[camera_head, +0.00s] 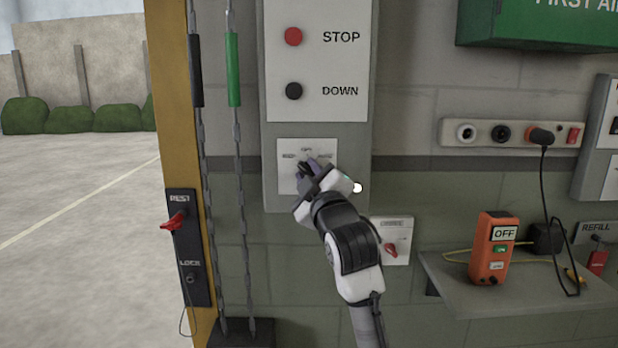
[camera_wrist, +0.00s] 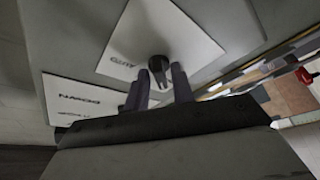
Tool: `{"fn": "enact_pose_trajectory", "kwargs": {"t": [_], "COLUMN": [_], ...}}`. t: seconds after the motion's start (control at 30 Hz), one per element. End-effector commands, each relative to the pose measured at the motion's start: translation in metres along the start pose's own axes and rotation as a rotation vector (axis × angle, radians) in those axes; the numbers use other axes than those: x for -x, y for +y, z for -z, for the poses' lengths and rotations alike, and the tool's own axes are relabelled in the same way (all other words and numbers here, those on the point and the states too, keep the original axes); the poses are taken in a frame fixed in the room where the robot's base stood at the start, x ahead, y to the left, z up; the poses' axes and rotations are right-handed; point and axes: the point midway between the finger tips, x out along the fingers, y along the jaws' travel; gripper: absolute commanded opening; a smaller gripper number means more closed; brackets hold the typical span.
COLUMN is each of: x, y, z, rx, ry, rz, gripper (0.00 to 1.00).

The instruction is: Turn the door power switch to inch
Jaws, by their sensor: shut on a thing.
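The door power switch plate (camera_head: 287,179) is a white square low on the grey control panel. Its small labels are too blurred to read in the head view. My gripper (camera_head: 306,170) is at the plate and covers most of the knob there. In the wrist view the dark round knob (camera_wrist: 158,65) stands out from the plate (camera_wrist: 185,35), with its narrow grip between the two fingers of my gripper (camera_wrist: 159,90). The fingers are shut on the knob. I cannot tell for sure which label the knob points to.
Above are the red STOP button (camera_head: 293,36) and black DOWN button (camera_head: 294,91). Chains (camera_head: 238,180) hang to the left. A plate with a red switch (camera_head: 391,249) sits close below right of my arm. A shelf (camera_head: 470,299) holds an orange OFF box (camera_head: 492,250).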

Motion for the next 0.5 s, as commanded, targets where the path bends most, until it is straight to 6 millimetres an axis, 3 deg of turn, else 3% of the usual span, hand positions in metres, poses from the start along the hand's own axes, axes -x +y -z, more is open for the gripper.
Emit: {"fn": "enact_pose_trajectory", "kwargs": {"t": [0.43, 0.47, 0.5], "x": [-0.0001, -0.0001, -0.0001], "y": [-0.0005, -0.0005, -0.0005], "z": [-0.0005, -0.0005, -0.0004], "rx": [0.01, 0.009, 0.009], "ry": [-0.002, -0.002, -0.001], "rz": [0.005, 0.005, 0.005], "gripper": [0.02, 0.26, 0.31]}}
